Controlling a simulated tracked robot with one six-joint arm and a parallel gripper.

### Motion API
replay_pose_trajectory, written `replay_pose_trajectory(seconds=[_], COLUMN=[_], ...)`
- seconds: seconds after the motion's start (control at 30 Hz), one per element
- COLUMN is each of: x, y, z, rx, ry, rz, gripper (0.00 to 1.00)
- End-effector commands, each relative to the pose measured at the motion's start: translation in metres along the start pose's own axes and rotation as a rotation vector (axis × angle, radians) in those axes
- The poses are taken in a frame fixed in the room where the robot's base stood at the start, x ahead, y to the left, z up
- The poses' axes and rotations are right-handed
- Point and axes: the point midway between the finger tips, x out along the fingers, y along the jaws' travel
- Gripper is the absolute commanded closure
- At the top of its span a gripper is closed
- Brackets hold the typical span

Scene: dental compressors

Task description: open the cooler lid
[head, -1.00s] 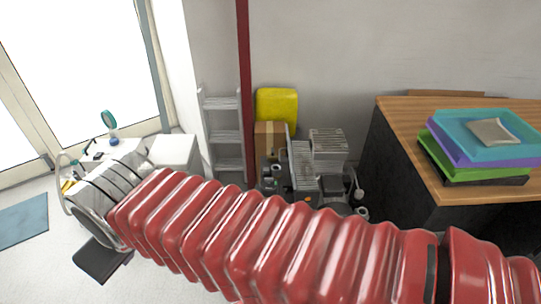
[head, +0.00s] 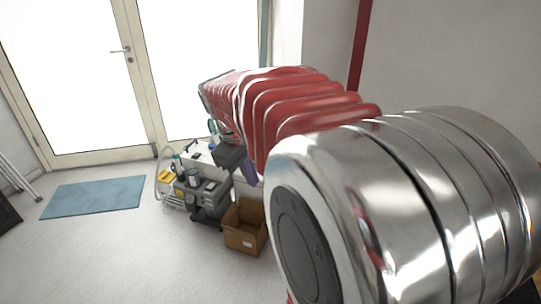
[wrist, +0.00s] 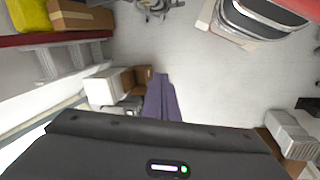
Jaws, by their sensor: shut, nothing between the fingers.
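A white box (wrist: 103,88), which looks like the cooler, stands left of centre in the wrist view. Its lid state is too small to tell. My gripper (wrist: 162,98) shows as two purple fingers lying together, shut and empty. In the picture it is right of the white box and apart from it. In the head view the purple fingers (head: 249,170) hang below the red arm sleeve, above the open cardboard box.
A blue mat (head: 93,197) lies before the glass door (head: 130,80). A yellow thing (wrist: 28,14) and a red post (wrist: 50,39) are upper left in the wrist view. Floor at the front left is clear.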

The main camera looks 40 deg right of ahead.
Motion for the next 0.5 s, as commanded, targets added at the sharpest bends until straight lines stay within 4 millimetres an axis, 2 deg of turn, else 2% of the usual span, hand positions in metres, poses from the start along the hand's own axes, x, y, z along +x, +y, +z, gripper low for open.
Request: replay_pose_trajectory(seconds=[0.03,0.23,0.5], x=[0.009,0.041,0.093], y=[0.013,0.064,0.13], z=[-0.001,0.0,0.015], rx=[-0.01,-0.068,-0.143], ry=[-0.028,-0.134,-0.275], rz=[0.0,-0.002,-0.027], gripper=[1.0,1.0,1.0])
